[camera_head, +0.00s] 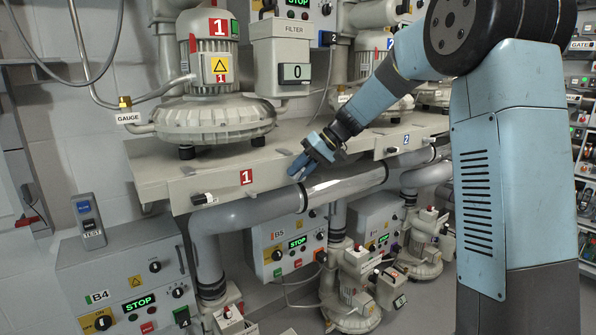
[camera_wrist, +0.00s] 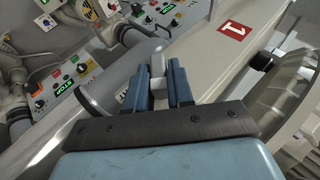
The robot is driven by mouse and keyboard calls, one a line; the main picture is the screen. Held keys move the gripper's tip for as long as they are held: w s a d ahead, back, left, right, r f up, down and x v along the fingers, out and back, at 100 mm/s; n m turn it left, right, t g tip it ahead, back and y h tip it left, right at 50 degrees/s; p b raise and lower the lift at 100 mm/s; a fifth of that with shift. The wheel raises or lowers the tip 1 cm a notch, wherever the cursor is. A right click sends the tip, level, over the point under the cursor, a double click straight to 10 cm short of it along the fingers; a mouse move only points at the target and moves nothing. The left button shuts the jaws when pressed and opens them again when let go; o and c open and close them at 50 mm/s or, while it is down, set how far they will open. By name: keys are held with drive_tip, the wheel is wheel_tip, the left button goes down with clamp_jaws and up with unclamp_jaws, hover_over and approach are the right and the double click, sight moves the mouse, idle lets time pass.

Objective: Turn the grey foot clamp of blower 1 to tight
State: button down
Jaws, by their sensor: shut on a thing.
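Blower 1 (camera_head: 215,115) stands on a beige shelf whose front edge has a red "1" label (camera_head: 246,177). My gripper (camera_head: 302,167) is at that front edge, right of the label. In the wrist view my gripper (camera_wrist: 159,88) has its two blue fingers closed on a light grey piece, the grey foot clamp (camera_wrist: 157,66). The fingers hide much of the clamp, and I cannot tell its exact turn angle. A small pale part beside the fingertips shows in the head view.
A black-and-white clamp (camera_head: 203,198) sits on the shelf edge left of the label. A thick grey pipe (camera_head: 250,212) runs just below the edge. Control box B4 (camera_head: 125,285) and box B5 (camera_head: 290,240) stand lower down. Blower 2's shelf adjoins on the right.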

drive_tip(key=shift+w+d+f+m+g+y, duration=0.15)
drive_tip(key=shift+f+m+g+y, duration=0.3)
drive_tip(key=shift+y, duration=0.95)
drive_tip(key=shift+d+f+m+g+y, duration=0.15)
drive_tip(key=shift+m+g+y, duration=0.45)
drive_tip(key=shift+y, duration=0.8)
drive_tip(key=shift+w+d+f+m+g+y, duration=0.15)
drive_tip(key=shift+f+m+g+y, duration=0.25)
drive_tip(key=shift+y, duration=1)
drive_tip(key=shift+s, duration=0.1)
drive_tip(key=c, duration=1.1)
unclamp_jaws()
drive_tip(key=shift+a+r, duration=0.1)
drive_tip(key=shift+r, duration=0.05)
drive_tip(key=w+d, duration=0.1)
drive_tip(key=d, duration=0.3)
drive_tip(key=w+d, duration=0.1)
drive_tip(key=d, duration=0.4)
drive_tip(key=w+d, duration=0.1)
drive_tip(key=d, duration=0.3)
drive_tip(key=shift+d+f, duration=0.2)
drive_tip(key=shift+d, duration=0.1)
drive_tip(key=shift+s+g, duration=0.1)
drive_tip(key=shift+g, duration=0.25)
